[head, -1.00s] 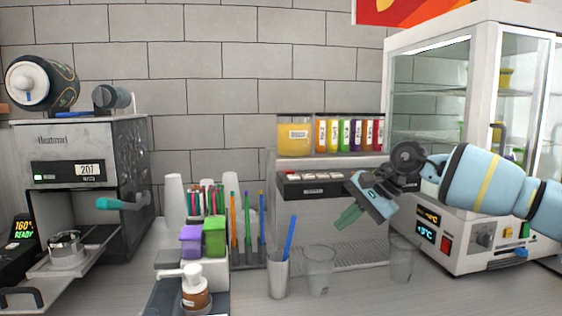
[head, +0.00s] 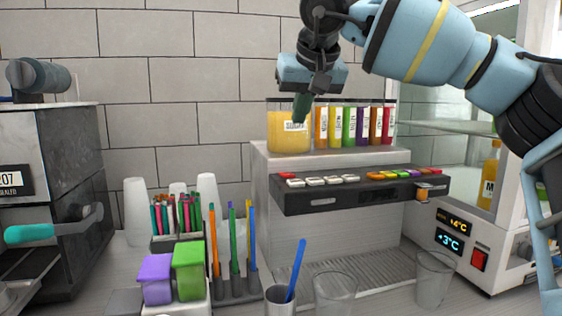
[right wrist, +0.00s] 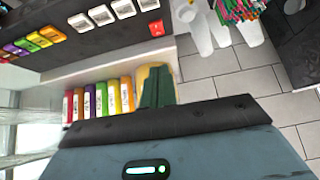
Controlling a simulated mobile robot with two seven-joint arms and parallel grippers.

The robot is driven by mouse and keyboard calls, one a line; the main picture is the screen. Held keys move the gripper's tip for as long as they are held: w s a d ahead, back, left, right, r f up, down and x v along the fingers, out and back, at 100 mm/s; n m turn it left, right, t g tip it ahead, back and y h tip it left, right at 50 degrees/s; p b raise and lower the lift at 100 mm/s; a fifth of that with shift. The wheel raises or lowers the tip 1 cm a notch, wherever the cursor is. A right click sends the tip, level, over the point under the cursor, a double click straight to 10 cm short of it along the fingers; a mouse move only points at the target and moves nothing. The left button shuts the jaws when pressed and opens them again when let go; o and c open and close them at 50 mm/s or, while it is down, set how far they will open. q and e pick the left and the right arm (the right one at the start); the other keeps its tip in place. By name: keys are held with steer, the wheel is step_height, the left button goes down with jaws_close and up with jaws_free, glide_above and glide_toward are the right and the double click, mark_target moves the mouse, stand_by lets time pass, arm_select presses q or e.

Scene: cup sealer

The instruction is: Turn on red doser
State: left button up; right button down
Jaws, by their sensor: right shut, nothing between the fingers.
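The doser machine (head: 350,200) has a dark panel with a red button (head: 287,175) at its left end, several white buttons, then a coloured row at the right. My left gripper is out of view.
Clear cups (head: 335,290) stand before the drip grate (head: 365,268). A grey cup with a blue straw (head: 280,298) stands at front. Purple and green boxes (head: 188,270) and a straw holder are to the left. A glass fridge (head: 480,235) stands at right.

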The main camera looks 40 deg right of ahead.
glide_toward(287, 173)
steer(key=w, duration=0.1)
steer(key=w+d, duration=0.1)
steer(key=shift+w+d, duration=0.1)
steer(key=shift+w, duration=0.25)
step_height(287, 173, down, 3)
steer(key=shift+f, duration=0.75)
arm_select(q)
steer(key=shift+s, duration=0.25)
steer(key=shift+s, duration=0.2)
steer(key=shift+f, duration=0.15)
arm_select(e)
steer(key=shift+f, duration=0.1)
